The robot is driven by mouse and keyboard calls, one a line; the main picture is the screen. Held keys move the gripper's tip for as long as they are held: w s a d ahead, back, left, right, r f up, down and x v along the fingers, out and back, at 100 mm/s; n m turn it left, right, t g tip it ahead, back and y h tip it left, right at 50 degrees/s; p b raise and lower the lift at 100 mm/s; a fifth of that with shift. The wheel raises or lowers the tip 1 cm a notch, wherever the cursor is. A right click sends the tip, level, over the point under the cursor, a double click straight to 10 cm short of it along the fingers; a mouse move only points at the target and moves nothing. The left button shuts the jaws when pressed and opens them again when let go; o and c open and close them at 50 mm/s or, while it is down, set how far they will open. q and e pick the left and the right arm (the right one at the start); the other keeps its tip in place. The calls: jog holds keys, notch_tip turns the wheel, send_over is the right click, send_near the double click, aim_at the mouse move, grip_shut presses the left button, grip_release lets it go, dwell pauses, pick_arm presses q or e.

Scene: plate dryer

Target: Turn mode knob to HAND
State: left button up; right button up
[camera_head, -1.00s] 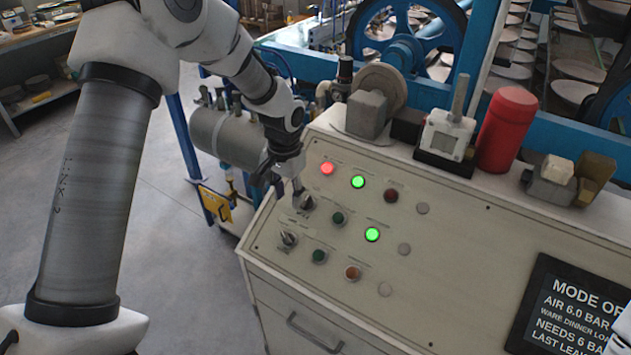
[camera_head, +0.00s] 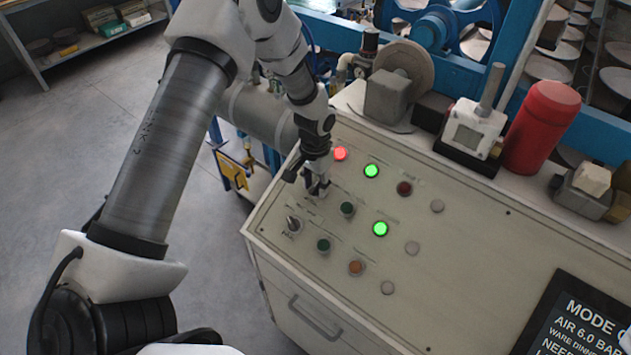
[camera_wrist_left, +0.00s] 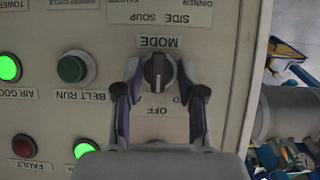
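The mode knob (camera_wrist_left: 158,73) is a dark round knob with a raised grip bar. It sits below the upside-down MODE label (camera_wrist_left: 158,42) in the left wrist view. Its pale mark points toward the OFF label (camera_wrist_left: 157,111). My left gripper (camera_wrist_left: 158,68) is open, with one finger on each side of the knob. Narrow gaps seem to show; contact is unclear. A label right of the knob is mostly hidden by a finger. In the head view my left gripper (camera_head: 316,188) is down at the panel and largely covers the knob. My right gripper is not in view.
The panel (camera_head: 450,235) carries a second knob (camera_head: 292,225) nearby, a lit red lamp (camera_head: 340,154), lit green lamps (camera_head: 372,171) and unlit ones. A dark sign (camera_head: 575,320) is lower right.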

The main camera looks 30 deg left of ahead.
pick_arm(q)
jog(key=shift+s+d+r, duration=0.1)
jog(key=shift+s+r, duration=0.15)
jog(key=shift+s, duration=0.1)
grip_shut()
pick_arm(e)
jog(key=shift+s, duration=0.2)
pick_arm(q)
jog(key=shift+w+n, duration=0.1)
jog(key=shift+n, duration=0.2)
jog(key=n+h+b, duration=0.1)
jog(key=n+h, duration=0.1)
jog(key=shift+f+n, duration=0.15)
jog(key=shift+n, duration=0.25)
jog(key=n, duration=0.1)
jog(key=n+h+b, duration=0.1)
jog(key=n+t+h+b, duration=0.1)
jog(key=n, duration=0.1)
jog(key=shift+a, duration=0.25)
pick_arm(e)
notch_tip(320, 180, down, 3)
pick_arm(q)
jog(key=shift+n, duration=0.3)
grip_release()
